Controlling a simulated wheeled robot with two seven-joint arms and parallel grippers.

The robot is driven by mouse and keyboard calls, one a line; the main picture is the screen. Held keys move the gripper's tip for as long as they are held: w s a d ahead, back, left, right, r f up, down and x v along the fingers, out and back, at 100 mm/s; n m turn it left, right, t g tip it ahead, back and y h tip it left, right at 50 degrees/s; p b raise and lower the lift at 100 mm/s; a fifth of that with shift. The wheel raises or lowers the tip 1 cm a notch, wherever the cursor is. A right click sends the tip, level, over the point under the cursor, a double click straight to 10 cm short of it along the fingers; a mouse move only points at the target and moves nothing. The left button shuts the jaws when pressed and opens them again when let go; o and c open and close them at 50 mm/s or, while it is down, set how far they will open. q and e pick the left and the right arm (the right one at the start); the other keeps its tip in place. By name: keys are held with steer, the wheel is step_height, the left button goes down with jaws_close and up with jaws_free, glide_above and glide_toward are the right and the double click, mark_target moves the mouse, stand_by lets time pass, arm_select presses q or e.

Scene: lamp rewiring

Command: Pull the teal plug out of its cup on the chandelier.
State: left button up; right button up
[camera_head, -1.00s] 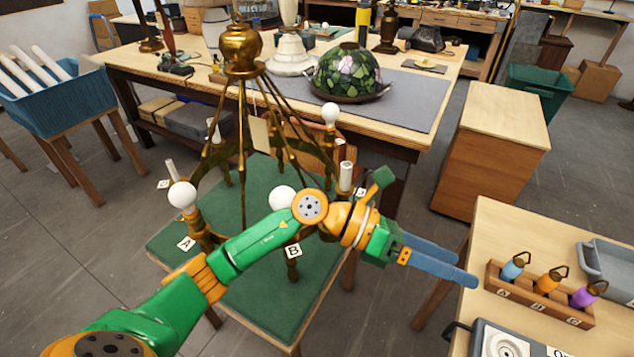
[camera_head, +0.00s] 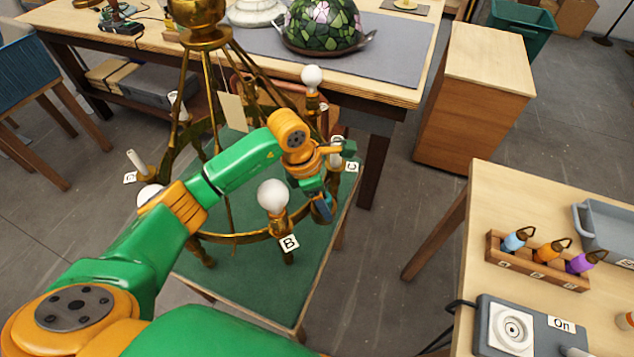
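The brass chandelier (camera_head: 232,238) stands over a green-topped stand, with white bulbs and tagged cups on its ring. My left gripper (camera_head: 324,208) is at the ring's right side, between the bulb at tag B (camera_head: 289,243) and tag C (camera_head: 351,167). Its blue fingers look short from this angle and their gap does not show. I cannot make out a teal plug on the chandelier; my gripper and wrist cover part of that side. My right gripper is not in view.
A wooden rack (camera_head: 535,270) on the right table holds light blue, orange and purple pieces. A grey device (camera_head: 520,327) with an "On" label sits in front of it. A stained-glass shade (camera_head: 322,26) is on the back bench. A wooden cabinet (camera_head: 470,110) stands behind right.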

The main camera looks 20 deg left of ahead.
mark_target(327, 196)
arm_select(q)
steer(key=shift+f, duration=0.15)
jaws_close()
steer(key=shift+r+p, duration=1.7)
steer(key=shift+r, duration=0.8)
steer(key=shift+f, duration=0.15)
